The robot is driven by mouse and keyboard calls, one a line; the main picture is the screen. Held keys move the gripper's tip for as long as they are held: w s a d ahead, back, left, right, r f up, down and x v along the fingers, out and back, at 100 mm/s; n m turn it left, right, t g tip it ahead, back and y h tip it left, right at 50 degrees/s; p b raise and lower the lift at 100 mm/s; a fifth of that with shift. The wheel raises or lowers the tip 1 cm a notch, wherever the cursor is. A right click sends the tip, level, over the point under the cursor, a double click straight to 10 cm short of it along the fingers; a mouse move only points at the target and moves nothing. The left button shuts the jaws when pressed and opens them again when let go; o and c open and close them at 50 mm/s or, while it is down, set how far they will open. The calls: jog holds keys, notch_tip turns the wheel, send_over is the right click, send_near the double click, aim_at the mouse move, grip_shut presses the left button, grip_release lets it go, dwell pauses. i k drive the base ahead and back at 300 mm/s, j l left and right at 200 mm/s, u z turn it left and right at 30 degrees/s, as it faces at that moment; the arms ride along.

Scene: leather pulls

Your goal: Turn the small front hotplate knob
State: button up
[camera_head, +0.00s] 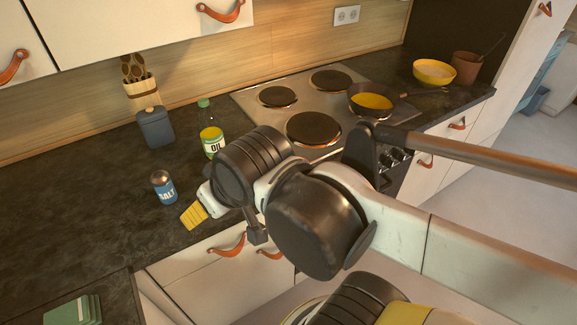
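The stove's dark control knobs (396,157) sit in a row on its front face, partly hidden behind my arm. I cannot tell which one serves the small front hotplate. The steel hob (247,101) has several round dark hotplates. A large hotplate (314,129) is at the front left, and a pan (370,101) with yellow contents covers the front right spot. My gripper (192,218) has yellow fingertips and hangs above the counter edge, left of the stove and well apart from the knobs. Whether its fingers are open or shut is not clear.
A salt shaker (163,188) stands close to my gripper. An oil bottle (211,140), a blue canister (156,127) and a utensil holder (142,93) stand behind. A yellow bowl (434,73) and a brown pot (465,67) are right of the hob.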

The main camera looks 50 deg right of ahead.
aim_at(412, 153)
jog(key=z, duration=2.3)
